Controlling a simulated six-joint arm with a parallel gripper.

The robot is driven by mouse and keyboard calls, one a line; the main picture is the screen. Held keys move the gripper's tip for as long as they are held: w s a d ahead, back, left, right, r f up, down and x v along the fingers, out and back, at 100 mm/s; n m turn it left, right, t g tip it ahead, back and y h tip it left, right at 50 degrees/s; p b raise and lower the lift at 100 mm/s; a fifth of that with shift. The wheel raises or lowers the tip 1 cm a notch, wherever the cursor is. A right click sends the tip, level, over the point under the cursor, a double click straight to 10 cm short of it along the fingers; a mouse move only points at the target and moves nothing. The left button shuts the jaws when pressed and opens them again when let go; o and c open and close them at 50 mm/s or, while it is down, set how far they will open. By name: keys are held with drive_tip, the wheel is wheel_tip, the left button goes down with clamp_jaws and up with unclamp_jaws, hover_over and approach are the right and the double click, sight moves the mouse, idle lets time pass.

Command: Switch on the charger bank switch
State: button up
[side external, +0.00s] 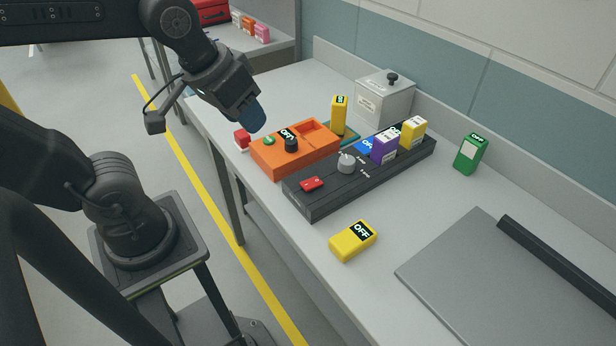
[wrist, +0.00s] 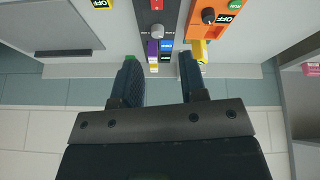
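The charger bank (side external: 318,205) is a long dark grey box on the bench. Near its front end is a red switch (side external: 312,184), also at the top of the wrist view (wrist: 157,5); its position is too small to read. A grey knob (side external: 346,163) sits behind it. My gripper (side external: 252,117) hangs in the air left of the orange box, apart from the bank. In the wrist view my gripper (wrist: 157,60) is open, with nothing between its fingers.
An orange box (side external: 278,165) with a black knob and green button stands beside the bank. A yellow pack (side external: 352,240) lies in front. A standing yellow pack (side external: 339,115), grey lidded box (side external: 384,97), green pack (side external: 470,153) and grey plate (side external: 500,270) are nearby.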

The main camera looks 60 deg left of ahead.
drive_tip(key=w+n+g, duration=0.1)
drive_tip(key=w+n, duration=0.1)
drive_tip(key=w+n+g, duration=0.1)
drive_tip(key=w+n, duration=0.1)
drive_tip(key=n, duration=0.1)
drive_tip(key=w+f+n+g, duration=0.1)
drive_tip(key=w+n, duration=0.1)
drive_tip(key=shift+w+d+f+n, duration=0.1)
drive_tip(key=shift+w+d+n, duration=0.1)
drive_tip(key=shift+n, duration=0.1)
drive_tip(key=c, duration=0.6)
drive_tip(key=w+f+n+g, duration=0.1)
drive_tip(key=w+n, duration=0.1)
drive_tip(key=w+f+n+g, duration=0.1)
drive_tip(key=w+n, duration=0.1)
drive_tip(key=n, duration=0.1)
drive_tip(key=w+f+n+g, duration=0.1)
drive_tip(key=n, duration=0.1)
drive_tip(key=shift+w+d+f, duration=0.2)
drive_tip(key=shift+w+f, duration=0.15)
drive_tip(key=shift+w, duration=0.05)
clamp_jaws()
drive_tip(key=shift+w+f+n, duration=0.2)
drive_tip(key=shift+w+n, duration=0.05)
drive_tip(key=shift+n, duration=0.35)
